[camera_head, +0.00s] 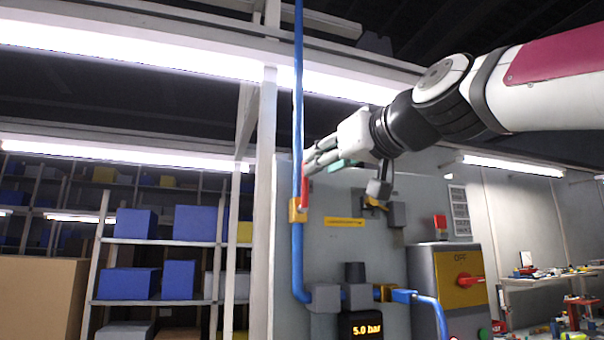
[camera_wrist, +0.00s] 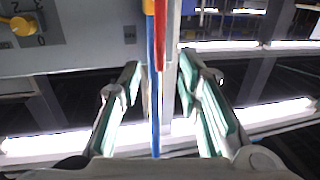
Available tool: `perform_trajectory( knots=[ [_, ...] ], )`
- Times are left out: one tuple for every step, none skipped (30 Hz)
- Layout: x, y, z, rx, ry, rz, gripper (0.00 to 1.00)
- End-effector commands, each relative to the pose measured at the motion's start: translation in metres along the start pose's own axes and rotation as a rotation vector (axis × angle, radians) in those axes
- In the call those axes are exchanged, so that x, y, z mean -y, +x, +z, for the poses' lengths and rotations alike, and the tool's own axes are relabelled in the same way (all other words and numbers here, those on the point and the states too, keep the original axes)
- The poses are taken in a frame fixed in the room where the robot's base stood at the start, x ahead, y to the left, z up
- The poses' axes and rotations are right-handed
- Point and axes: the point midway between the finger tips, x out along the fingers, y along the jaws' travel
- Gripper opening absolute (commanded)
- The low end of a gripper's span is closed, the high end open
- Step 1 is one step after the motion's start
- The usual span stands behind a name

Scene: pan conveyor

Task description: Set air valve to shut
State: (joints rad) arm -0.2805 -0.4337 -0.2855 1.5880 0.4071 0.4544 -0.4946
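The air valve has a brass-yellow body (camera_head: 298,211) on a vertical blue pipe (camera_head: 298,110). Its red lever (camera_head: 305,190) points up, along the pipe. My gripper (camera_head: 309,162) is at the lever's upper end, reaching in from the right. In the wrist view my gripper (camera_wrist: 159,72) is open, with the red lever (camera_wrist: 161,35) and blue pipe (camera_wrist: 152,100) in the gap between its green-padded fingers. No grip on the lever shows. The valve body (camera_wrist: 149,7) is at the top edge there. The lever's top is partly hidden by the fingers in the head view.
A display (camera_head: 366,329) reads 5.0 bar below the valve. A grey cabinet (camera_head: 425,275) with a red knob (camera_head: 469,281) stands to the right. A pale post (camera_head: 265,190) rises just left of the pipe. Shelves with blue boxes (camera_head: 133,223) stand behind.

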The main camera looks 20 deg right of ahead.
Motion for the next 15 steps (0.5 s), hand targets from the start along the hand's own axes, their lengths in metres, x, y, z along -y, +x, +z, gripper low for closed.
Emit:
perform_trajectory(
  knots=[
    [0.001,0.011,0.0,0.003,0.0,-0.002,0.31],
    [0.001,0.017,0.0,0.003,0.0,-0.002,0.31],
    [0.001,0.025,0.0,0.002,0.0,-0.001,0.31],
    [0.001,0.031,0.001,0.003,0.0,-0.001,0.31],
    [0.0,0.036,0.0,0.003,0.0,-0.001,0.31],
    [0.001,0.043,0.0,0.003,0.0,-0.002,0.31],
    [0.001,0.047,0.0,0.002,0.001,-0.002,0.31],
    [0.001,0.052,0.0,0.002,0.0,-0.001,0.31],
    [0.0,0.057,0.001,0.002,0.0,0.0,0.31],
    [0.0,0.06,0.0,0.001,-0.001,0.0,0.31],
    [0.0,0.064,0.0,0.001,0.0,0.0,0.31],
    [0.001,0.067,0.0,0.001,0.001,-0.001,0.31],
    [0.001,0.07,0.0,0.001,0.001,-0.002,0.31],
    [0.001,0.071,0.0,0.001,0.001,-0.002,0.31],
    [0.001,0.073,0.0,0.001,0.001,-0.001,0.31]
  ],
)
